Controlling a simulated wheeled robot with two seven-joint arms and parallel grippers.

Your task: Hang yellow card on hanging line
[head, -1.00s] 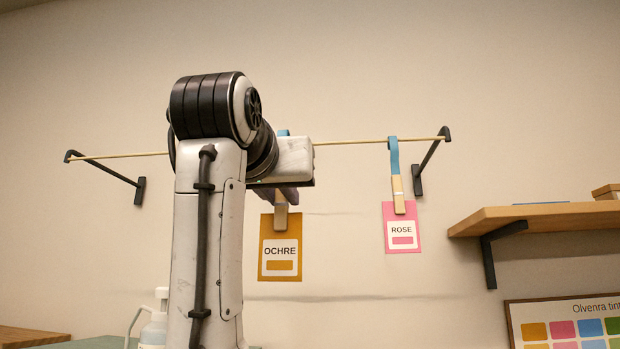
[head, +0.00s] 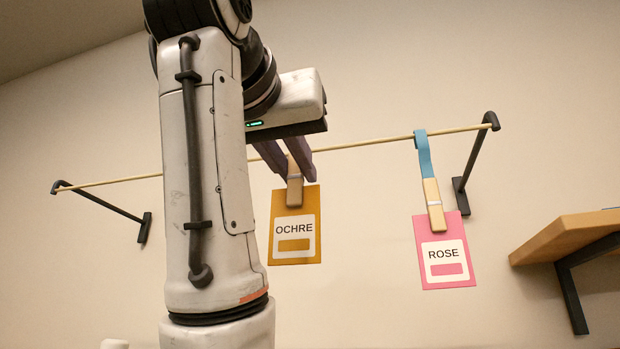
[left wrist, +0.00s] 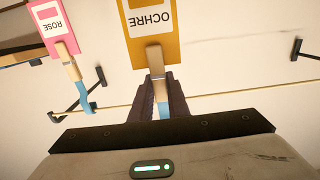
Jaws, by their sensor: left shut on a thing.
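The yellow card (head: 295,225), labelled OCHRE, hangs upright from a wooden clip (head: 294,190) in the head view. My left gripper (head: 296,174) is shut on this clip, just below the hanging line (head: 372,142) in the picture. The card also shows upside down at the top of the left wrist view (left wrist: 152,30), with a blue strap (left wrist: 165,108) between the fingers (left wrist: 162,92). In the head view my gripper hides the strap, so I cannot tell whether it is hooked over the line. My right gripper is not in view.
A pink ROSE card (head: 446,264) hangs by a blue strap (head: 424,155) farther right on the line. Dark brackets hold the line at the left (head: 105,203) and right (head: 476,150). A wooden shelf (head: 575,236) stands at the right. Bare line lies between the cards.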

